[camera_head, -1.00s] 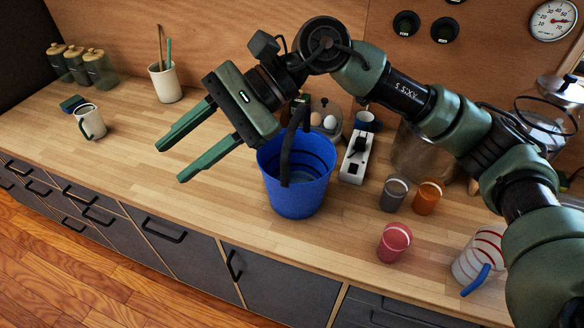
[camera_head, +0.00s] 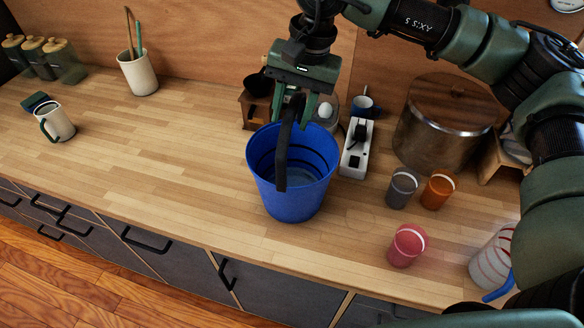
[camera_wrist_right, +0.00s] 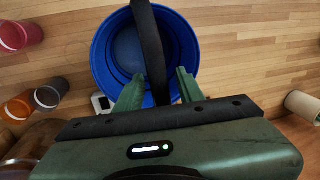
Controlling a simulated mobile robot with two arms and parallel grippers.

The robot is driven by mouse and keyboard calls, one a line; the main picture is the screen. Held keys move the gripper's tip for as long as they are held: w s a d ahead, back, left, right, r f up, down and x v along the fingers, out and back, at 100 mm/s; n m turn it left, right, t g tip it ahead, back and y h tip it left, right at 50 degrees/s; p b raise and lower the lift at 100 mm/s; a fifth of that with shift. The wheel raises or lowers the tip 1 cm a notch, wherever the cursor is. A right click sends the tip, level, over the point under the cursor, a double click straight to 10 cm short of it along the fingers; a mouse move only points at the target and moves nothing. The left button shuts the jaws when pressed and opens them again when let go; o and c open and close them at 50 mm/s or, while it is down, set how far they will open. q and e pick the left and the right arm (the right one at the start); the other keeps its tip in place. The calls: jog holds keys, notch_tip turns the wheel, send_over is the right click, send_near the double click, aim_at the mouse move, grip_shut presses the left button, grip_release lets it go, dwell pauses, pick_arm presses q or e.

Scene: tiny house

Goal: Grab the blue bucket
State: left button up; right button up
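The blue bucket (camera_head: 290,200) stands upright on the wooden counter, its black handle (camera_head: 283,160) raised across its opening. My right gripper (camera_head: 293,108) hangs over the back of the bucket with its fingers pointing down. In the right wrist view, its two green fingers (camera_wrist_right: 160,78) are apart, with the black handle (camera_wrist_right: 150,45) passing between them and the bucket's round opening (camera_wrist_right: 103,50) beyond. The gripper is open; a gap shows beside the handle, and it does not look clamped. My left gripper is not in view.
Grey (camera_head: 402,188), orange (camera_head: 438,190) and pink (camera_head: 407,246) cups are at the right. A brown wooden box (camera_head: 255,108) is behind.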

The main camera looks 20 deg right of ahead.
jog(key=shift+x, duration=0.8)
jog(key=shift+s+f, duration=0.15)
jog(key=shift+a, duration=0.1)
grip_shut()
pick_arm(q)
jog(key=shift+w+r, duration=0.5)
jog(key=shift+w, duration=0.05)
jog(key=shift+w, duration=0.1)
